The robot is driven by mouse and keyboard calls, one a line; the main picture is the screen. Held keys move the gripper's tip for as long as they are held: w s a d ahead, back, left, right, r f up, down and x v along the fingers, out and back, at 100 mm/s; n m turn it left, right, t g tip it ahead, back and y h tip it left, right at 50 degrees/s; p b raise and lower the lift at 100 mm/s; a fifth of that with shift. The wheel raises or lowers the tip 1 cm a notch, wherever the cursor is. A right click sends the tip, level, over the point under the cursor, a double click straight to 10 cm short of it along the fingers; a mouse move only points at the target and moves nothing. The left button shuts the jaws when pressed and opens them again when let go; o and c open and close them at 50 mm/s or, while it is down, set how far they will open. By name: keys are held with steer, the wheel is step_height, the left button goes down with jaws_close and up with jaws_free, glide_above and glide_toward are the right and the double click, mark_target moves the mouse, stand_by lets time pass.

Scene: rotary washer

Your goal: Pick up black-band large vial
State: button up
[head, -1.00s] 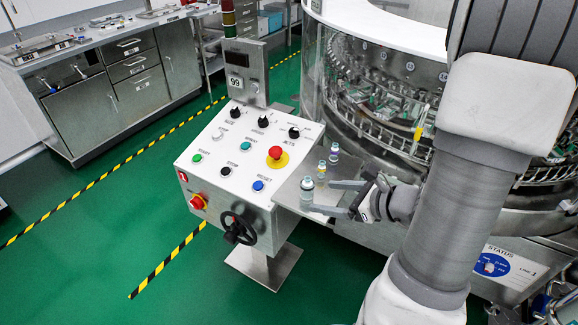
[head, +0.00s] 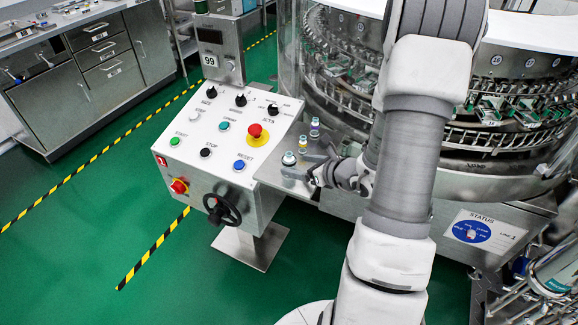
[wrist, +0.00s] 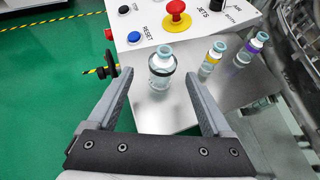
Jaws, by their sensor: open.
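The black-band large vial (wrist: 161,68) is clear with a pale teal cap and a dark band. It stands upright on the steel shelf beside the control panel, nearest me in the wrist view; it also shows in the head view (head: 289,160). My gripper (wrist: 160,78) is open, its fingers spread to the left and right of this vial. Nothing is gripped; whether a finger touches the glass, I cannot tell. A smaller yellow-band vial (wrist: 211,60) and a purple-band vial (wrist: 250,50) stand behind to the right, outside the right finger.
The control panel (head: 225,130) with buttons, a red emergency stop (head: 255,131) and a black handwheel (head: 222,209) stands left of the shelf (head: 270,172). The rotary washer (head: 480,110) rises behind and right. Green floor is open at left.

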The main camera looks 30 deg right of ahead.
mark_target(293, 162)
steer(key=x, duration=0.5)
steer(key=shift+w, duration=0.3)
steer(key=shift+r, duration=0.1)
jaws_close()
